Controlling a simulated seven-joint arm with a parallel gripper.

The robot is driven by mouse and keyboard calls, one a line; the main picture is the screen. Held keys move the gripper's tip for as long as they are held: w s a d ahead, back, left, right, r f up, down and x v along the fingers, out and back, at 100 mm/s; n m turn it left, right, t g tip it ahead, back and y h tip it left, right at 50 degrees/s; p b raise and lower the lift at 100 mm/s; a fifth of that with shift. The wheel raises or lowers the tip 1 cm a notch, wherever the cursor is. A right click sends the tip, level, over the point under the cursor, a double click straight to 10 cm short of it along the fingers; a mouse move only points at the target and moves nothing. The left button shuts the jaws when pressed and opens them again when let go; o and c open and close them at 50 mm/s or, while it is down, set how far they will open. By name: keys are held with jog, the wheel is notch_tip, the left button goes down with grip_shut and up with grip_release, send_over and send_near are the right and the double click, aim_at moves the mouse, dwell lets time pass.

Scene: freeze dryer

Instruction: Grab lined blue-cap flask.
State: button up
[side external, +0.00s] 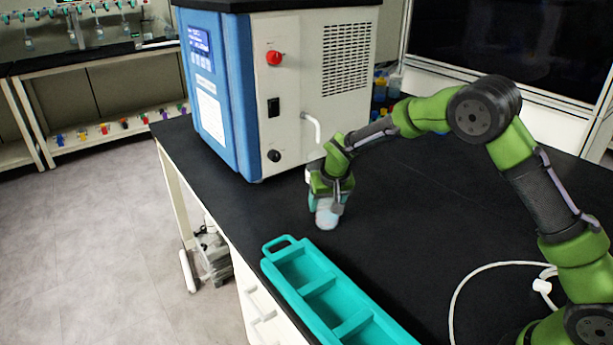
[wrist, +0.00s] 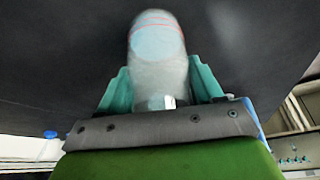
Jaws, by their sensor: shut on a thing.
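A pale, translucent flask (side external: 327,217) is at the end of my gripper (side external: 325,195), over the black bench top in front of the blue and white machine. In the wrist view the flask (wrist: 157,50) has a rounded end with thin red lines. The two teal fingers of my gripper (wrist: 158,78) are shut on it, one on each side. No blue cap can be made out on it. The flask's lower end is at or close to the bench; I cannot tell whether it touches.
A teal rack (side external: 305,270) with open, empty compartments lies at the bench's front edge. The freeze dryer (side external: 290,80) stands behind, with a white spout (side external: 314,125) near my gripper. Coloured-cap bottles (side external: 388,84) stand behind it. A white cable (side external: 480,268) lies at the right.

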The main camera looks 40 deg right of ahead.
jog(key=shift+c, duration=1.3)
jog(key=shift+r, duration=0.2)
